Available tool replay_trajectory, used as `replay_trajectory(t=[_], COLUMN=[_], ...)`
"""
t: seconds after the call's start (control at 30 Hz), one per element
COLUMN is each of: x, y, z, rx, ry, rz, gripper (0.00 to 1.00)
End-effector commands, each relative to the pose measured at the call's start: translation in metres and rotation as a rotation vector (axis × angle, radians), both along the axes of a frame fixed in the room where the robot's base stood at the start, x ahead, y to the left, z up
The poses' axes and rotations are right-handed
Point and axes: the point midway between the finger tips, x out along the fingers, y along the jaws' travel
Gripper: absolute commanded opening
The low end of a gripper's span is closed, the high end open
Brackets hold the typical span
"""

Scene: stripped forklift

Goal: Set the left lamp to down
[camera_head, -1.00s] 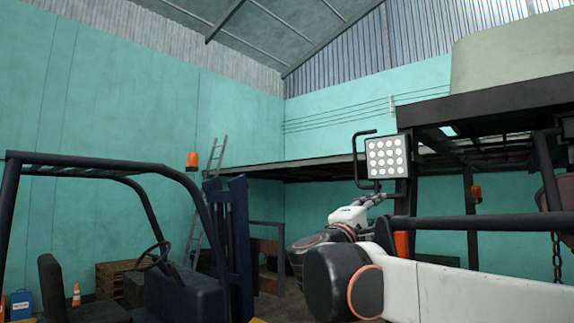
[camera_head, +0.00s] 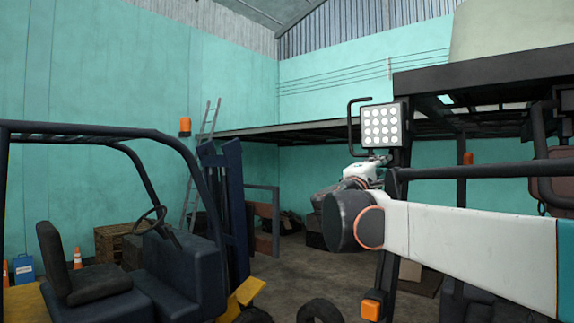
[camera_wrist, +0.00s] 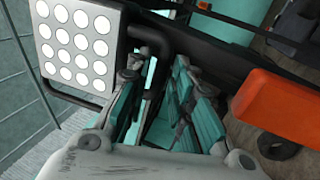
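The lamp (camera_head: 383,126) is a square black-framed work light with rows of white round LEDs, facing me on the right forklift's front post. A black bent tube (camera_head: 352,125) stands along its left side. In the wrist view the lamp (camera_wrist: 75,45) fills the upper left, and a black tube (camera_wrist: 158,45) curves from it down behind the fingers. My gripper (camera_wrist: 165,90) is open, with its teal-padded fingers apart, just right of and below the lamp. Whether a finger touches the tube I cannot tell. In the head view my gripper is small and partly hidden by my arm, below the lamp.
A dark roof frame (camera_head: 480,75) and bar (camera_head: 480,172) surround the lamp's right side. An orange light (camera_wrist: 280,105) is close on the right in the wrist view. Another forklift (camera_head: 100,250) stands at left. Open floor (camera_head: 285,265) lies between.

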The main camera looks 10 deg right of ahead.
Motion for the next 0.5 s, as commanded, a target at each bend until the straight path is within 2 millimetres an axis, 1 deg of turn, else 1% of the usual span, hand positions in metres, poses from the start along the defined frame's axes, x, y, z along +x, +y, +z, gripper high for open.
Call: replay_trajectory(t=[0.03, 0.07, 0.23, 0.4, 0.5], x=[0.001, 0.001, 0.001, 0.009, 0.010], y=[0.000, 0.000, 0.000, -0.011, -0.012], z=[0.000, 0.000, 0.000, -0.004, -0.003], rx=[0.000, 0.000, 0.000, 0.000, 0.001], ry=[0.000, 0.000, 0.000, 0.001, 0.001], rz=[0.000, 0.000, 0.000, -0.001, 0.000], gripper=[0.02, 0.00, 0.00, 0.00, 0.00])
